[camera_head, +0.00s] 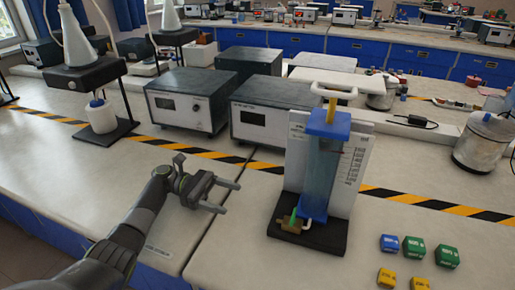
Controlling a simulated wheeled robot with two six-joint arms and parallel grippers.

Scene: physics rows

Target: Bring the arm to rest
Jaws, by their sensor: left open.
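My left gripper (223,196) is over the light bench top in the camera_head view, with its arm coming in from the lower left. Its two fingers are apart and point to the right, with nothing between them. The fingertips are apart from the stand with the blue clear column (321,175), which is to the right of them. My right gripper does not show.
The bench (65,185) has clear room around my left arm. Small blue, green and yellow blocks (414,246) lie at the lower right. Two grey instrument boxes (188,101) stand behind the gripper. A metal canister (484,143) stands at right.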

